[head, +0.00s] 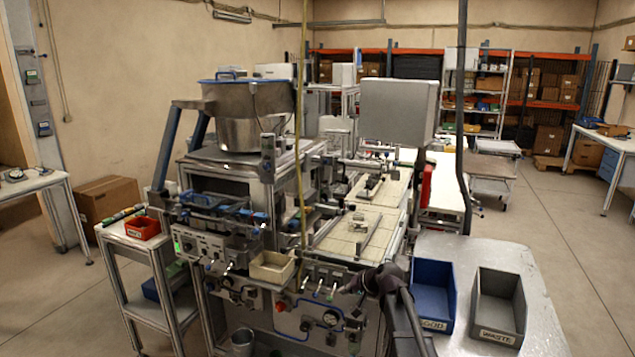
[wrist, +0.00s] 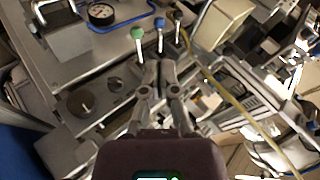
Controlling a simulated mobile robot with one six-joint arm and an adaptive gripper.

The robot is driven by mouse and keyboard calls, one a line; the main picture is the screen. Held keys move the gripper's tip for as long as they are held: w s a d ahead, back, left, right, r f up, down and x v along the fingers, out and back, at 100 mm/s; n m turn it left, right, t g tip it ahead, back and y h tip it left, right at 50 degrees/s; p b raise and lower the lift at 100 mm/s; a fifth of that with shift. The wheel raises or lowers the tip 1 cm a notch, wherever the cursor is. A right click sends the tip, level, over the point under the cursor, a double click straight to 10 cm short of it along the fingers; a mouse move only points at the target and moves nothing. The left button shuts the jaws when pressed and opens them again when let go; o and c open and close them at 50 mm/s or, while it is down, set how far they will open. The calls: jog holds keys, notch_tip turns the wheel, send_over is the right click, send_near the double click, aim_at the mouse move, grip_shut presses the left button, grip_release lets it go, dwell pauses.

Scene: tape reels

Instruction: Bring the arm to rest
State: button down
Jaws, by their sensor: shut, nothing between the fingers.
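My gripper (head: 345,288) is in front of the machine's control panel in the head view, at the end of my dark arm. In the wrist view my gripper (wrist: 160,68) has its two fingers together with nothing between them. The fingertips point toward a row of small levers, one with a green knob (wrist: 138,32) and one with a blue knob (wrist: 159,23). Fingertips and levers appear close in the picture; I cannot tell whether they touch.
The machine's front panel (head: 290,322) is just ahead of my arm. A blue bin (head: 434,298) and a grey bin (head: 499,306) stand on the metal table (head: 548,318) at the right. A cream tray (head: 272,267) sits on the machine's front. Open floor lies farther right.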

jog(key=s+d+f+g+h, duration=0.2)
jog(key=s, duration=0.7)
jog(key=s+d+f+n+g+h, duration=0.1)
jog(key=s+d+f+g+h, duration=0.1)
jog(key=s, duration=0.7)
jog(key=s+d+f+n+g+h, duration=0.1)
jog(key=s+d+f+g+h, duration=0.1)
jog(key=s, duration=0.7)
jog(key=shift+s+d+h, duration=0.4)
jog(key=shift+d+h, duration=0.2)
jog(key=shift+d, duration=0.65)
